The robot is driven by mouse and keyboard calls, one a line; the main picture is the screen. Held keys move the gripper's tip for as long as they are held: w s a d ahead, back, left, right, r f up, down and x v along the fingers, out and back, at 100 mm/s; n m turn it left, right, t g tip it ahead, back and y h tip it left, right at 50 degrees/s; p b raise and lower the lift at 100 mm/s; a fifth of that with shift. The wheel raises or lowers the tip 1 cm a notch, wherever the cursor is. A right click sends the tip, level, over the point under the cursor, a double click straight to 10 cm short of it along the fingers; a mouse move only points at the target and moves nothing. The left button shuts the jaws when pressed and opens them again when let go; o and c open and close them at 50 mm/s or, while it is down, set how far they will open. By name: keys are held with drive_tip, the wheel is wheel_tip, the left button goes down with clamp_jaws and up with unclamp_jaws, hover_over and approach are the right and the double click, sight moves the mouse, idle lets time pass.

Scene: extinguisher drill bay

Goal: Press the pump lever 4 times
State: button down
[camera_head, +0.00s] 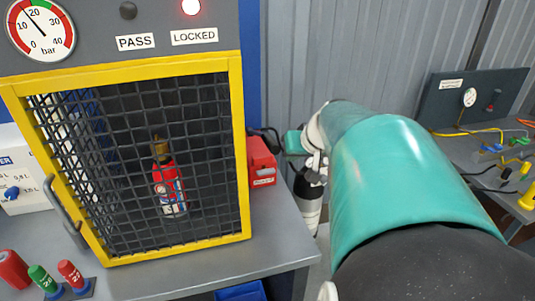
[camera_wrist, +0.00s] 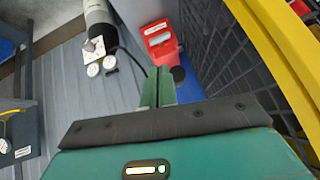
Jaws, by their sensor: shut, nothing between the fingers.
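The red pump box (camera_head: 262,165) stands on the bench just right of the yellow-framed cage. A black bar (camera_head: 264,135), which looks like its lever, sits at its top, between the cage and my gripper. In the wrist view the red box (camera_wrist: 160,42) lies beyond my fingertips, with a black round knob (camera_wrist: 178,74) just right of the fingers. My gripper (camera_wrist: 158,75) is shut and empty. It also shows in the head view (camera_head: 291,142), right of the lever; I cannot tell whether it touches it.
The mesh cage (camera_head: 240,130) holds a red extinguisher (camera_head: 167,185). The pressure gauge (camera_head: 40,27) needle points between 10 and 20. The red lamp (camera_head: 191,7) above LOCKED is lit; the PASS lamp (camera_head: 128,10) is dark. A grey cylinder (camera_head: 308,200) stands right of the red box.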

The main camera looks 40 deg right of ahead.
drive_tip(key=shift+v, duration=1.2)
drive_tip(key=shift+s+a, duration=0.1)
drive_tip(key=shift+s, duration=0.1)
drive_tip(key=shift+w, duration=0.1)
drive_tip(key=w+d+r, duration=0.3)
drive_tip(key=w+r, duration=0.3)
drive_tip(key=r, duration=0.5)
drive_tip(key=shift+d, duration=0.1)
